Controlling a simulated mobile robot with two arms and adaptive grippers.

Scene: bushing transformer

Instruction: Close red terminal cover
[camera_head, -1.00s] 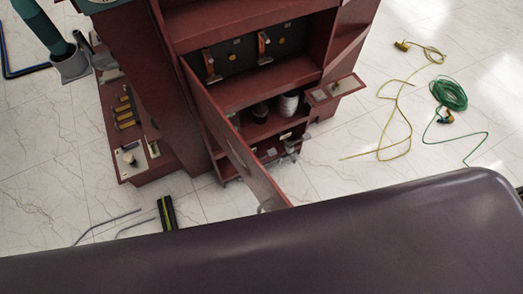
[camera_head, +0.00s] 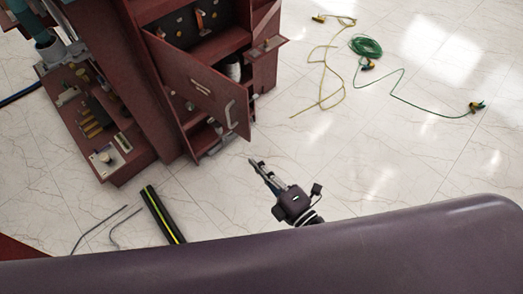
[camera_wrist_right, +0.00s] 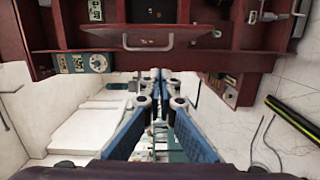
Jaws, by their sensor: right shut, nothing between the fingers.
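The red terminal cover (camera_head: 195,80) is a hinged door on the red cabinet (camera_head: 165,14). It stands partly open, hinged at its left, and hides part of the shelves behind it. Its pale handle (camera_head: 229,112) is near its free edge. My right gripper (camera_head: 255,166) is shut and empty, below and right of the door's free edge, apart from it. In the right wrist view the shut fingers (camera_wrist_right: 158,82) point toward the red cabinet. A red panel with a handle (camera_wrist_right: 147,42) lies beyond them. My left gripper is not in view.
A small red flap (camera_head: 268,46) sticks out at the cabinet's right. A red side board with parts (camera_head: 112,165) stands at left. A black-yellow tube (camera_head: 163,215) and bent rods lie on the floor. A yellow cable (camera_head: 325,75) and green cable (camera_head: 366,46) lie at right. Floor between is clear.

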